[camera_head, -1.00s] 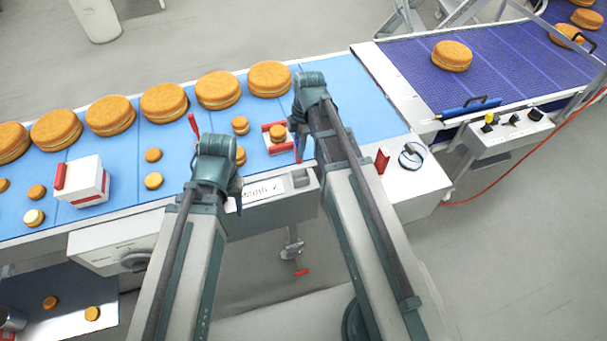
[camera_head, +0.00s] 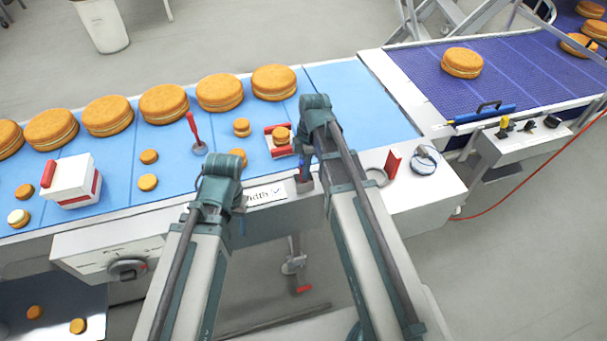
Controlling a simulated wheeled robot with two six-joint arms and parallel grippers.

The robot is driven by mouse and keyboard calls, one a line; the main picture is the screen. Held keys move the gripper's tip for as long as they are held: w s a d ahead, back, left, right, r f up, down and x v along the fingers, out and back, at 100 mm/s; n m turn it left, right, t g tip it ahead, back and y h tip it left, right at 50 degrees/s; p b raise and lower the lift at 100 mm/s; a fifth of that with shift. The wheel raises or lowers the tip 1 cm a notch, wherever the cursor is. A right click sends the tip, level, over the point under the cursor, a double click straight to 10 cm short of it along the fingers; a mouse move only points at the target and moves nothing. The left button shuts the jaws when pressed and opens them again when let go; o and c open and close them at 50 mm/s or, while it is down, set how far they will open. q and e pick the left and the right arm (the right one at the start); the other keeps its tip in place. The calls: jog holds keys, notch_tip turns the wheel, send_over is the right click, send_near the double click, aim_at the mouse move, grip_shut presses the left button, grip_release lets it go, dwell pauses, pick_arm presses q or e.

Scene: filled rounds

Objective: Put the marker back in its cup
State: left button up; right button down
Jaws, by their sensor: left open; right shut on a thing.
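My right gripper (camera_head: 304,165) is at the front ledge of the belt, above the small grey cup (camera_head: 304,186). It is shut on the marker, which is mostly hidden by the gripper and arm; only a thin dark piece shows. The marker looks upright over or in the cup's mouth; I cannot tell how deep it sits. My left gripper (camera_head: 232,212) is open in front of the belt's near edge, left of the cup, its fingers largely hidden behind its own wrist.
A light blue belt (camera_head: 360,100) carries several filled rounds (camera_head: 220,92). A white box with a red handle (camera_head: 72,182) stands at left, and a red-handled tool (camera_head: 194,130) at centre.

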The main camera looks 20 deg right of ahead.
jog(key=shift+f, duration=0.6)
pick_arm(q)
jog(key=shift+f, duration=0.45)
pick_arm(e)
jog(key=shift+r, duration=0.15)
pick_arm(q)
jog(key=shift+f, duration=0.15)
pick_arm(e)
jog(key=c, duration=0.7)
grip_release()
jog(key=shift+o, duration=0.2)
